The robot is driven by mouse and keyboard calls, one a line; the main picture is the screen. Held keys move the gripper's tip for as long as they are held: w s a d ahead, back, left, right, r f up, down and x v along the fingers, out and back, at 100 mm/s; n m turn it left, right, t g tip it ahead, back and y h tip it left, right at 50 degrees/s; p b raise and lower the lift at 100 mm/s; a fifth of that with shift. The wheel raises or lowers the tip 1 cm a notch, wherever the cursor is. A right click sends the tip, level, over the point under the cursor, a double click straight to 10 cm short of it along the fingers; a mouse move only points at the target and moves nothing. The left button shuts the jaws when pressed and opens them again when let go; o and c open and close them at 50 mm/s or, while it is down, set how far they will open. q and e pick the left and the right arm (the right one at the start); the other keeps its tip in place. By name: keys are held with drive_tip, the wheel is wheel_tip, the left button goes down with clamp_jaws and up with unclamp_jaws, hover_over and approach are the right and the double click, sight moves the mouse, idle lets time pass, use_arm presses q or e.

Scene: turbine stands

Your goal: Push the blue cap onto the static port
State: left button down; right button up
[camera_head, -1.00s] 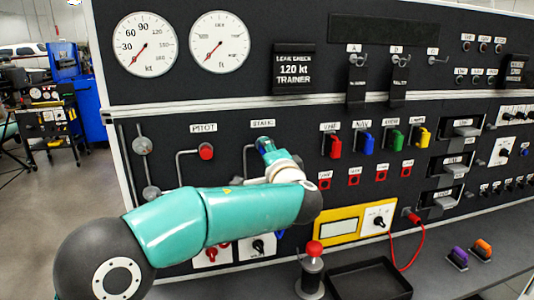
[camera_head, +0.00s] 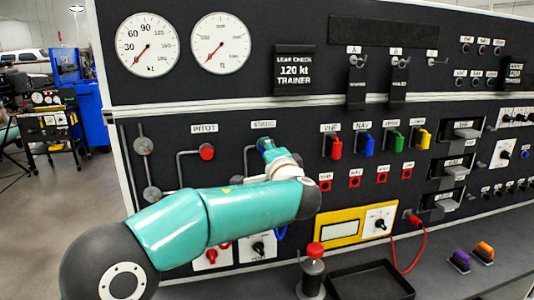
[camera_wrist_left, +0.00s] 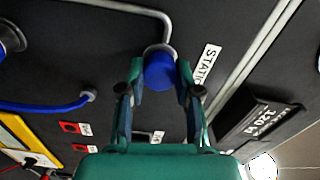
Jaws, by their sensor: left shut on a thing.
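The blue cap (camera_wrist_left: 160,72) is between the two fingers of my left gripper (camera_wrist_left: 158,88) in the left wrist view, and the gripper is shut on it. The cap lies against the end of the grey static port pipe (camera_wrist_left: 160,22), with a pale ring showing behind it. How far it is seated I cannot tell. In the head view my left gripper (camera_head: 267,147) is at the panel just below the STATIC label (camera_head: 263,124). The cap is not clearly seen there, and the arm covers part of the static pipe (camera_head: 246,155). My right gripper is not in view.
The pitot port with a red cap (camera_head: 207,152) is left of my gripper. Coloured levers (camera_head: 367,143) stick out to the right. Below are a yellow meter (camera_head: 340,228), a red-topped cylinder (camera_head: 314,270) and a black tray (camera_head: 370,282) on the bench.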

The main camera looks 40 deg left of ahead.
use_arm(q)
drive_tip(key=shift+a+r, duration=0.25)
drive_tip(key=shift+r, duration=0.1)
drive_tip(key=c, duration=1)
unclamp_jaws()
drive_tip(key=shift+w+a+f, duration=0.1)
drive_tip(key=shift+o, duration=1.3)
drive_tip(key=shift+w+a+f, duration=0.1)
drive_tip(key=shift+w+f, duration=0.05)
drive_tip(key=shift+f, duration=0.05)
drive_tip(key=shift+d, duration=0.2)
drive_tip(key=shift+o, duration=0.8)
